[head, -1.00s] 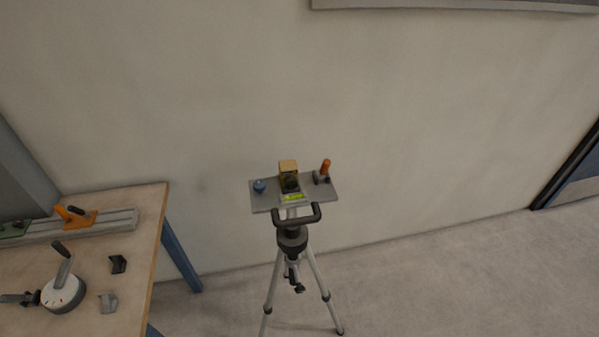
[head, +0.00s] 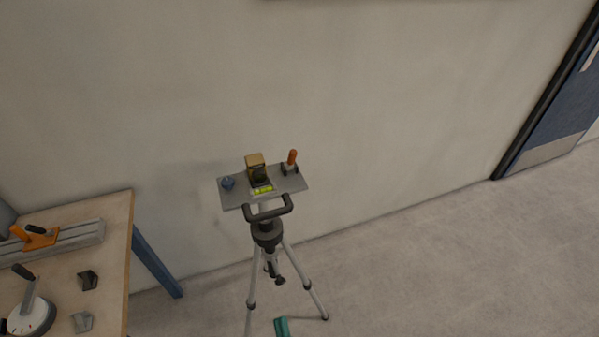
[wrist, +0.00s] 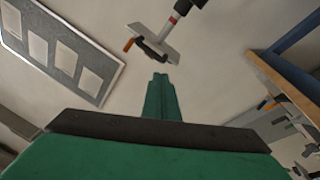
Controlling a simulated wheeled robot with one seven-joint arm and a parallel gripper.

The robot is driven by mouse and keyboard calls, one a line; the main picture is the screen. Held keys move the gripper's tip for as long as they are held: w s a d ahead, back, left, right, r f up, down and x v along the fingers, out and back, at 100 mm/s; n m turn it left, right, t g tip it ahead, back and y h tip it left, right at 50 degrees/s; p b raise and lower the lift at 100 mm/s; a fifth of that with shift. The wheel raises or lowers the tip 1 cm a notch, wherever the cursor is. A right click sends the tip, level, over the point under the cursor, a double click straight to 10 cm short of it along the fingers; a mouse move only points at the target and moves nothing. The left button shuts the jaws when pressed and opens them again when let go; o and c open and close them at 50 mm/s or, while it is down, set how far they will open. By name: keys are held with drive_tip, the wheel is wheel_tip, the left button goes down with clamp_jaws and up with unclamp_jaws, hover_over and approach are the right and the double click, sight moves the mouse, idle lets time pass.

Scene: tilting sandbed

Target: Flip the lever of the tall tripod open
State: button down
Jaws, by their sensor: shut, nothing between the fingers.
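The tall tripod (head: 266,235) stands on the floor near the wall, with a grey plate (head: 236,197) on top. The lever (head: 292,158), with an orange handle, sits at the plate's right end, its handle pointing up. In the wrist view the tripod's plate (wrist: 165,48) appears tilted near the top, with the orange lever (wrist: 130,44) at its left end. My gripper (wrist: 160,80) is green, its fingers together and empty, pointing toward the plate but apart from it. Its green tip (head: 282,323) shows at the bottom of the head view, below and nearer than the plate.
The plate also carries a blue knob (head: 227,183), a tan and black block (head: 256,166) and a yellow-green level (head: 262,190). A wooden bench (head: 115,225) with a white dial (head: 30,317) and an orange clamp (head: 38,238) stands left. The floor right is clear.

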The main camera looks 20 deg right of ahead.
sight(294, 161)
drive_tip(key=w+d+r+n+y, duration=0.3)
drive_tip(key=w+d+r+n, duration=0.1)
drive_tip(key=w+d+n, duration=0.4)
drive_tip(key=w+d+r+n+t+y, duration=0.1)
drive_tip(key=w+d+r+n+y, duration=0.3)
drive_tip(key=w+d+n, duration=0.5)
drive_tip(key=w+d, duration=0.1)
drive_tip(key=w, duration=0.2)
drive_tip(key=shift+r+t, duration=0.15)
drive_tip(key=shift+t, duration=0.15)
drive_tip(key=shift+a, duration=0.1)
drive_tip(key=x, duration=1.4)
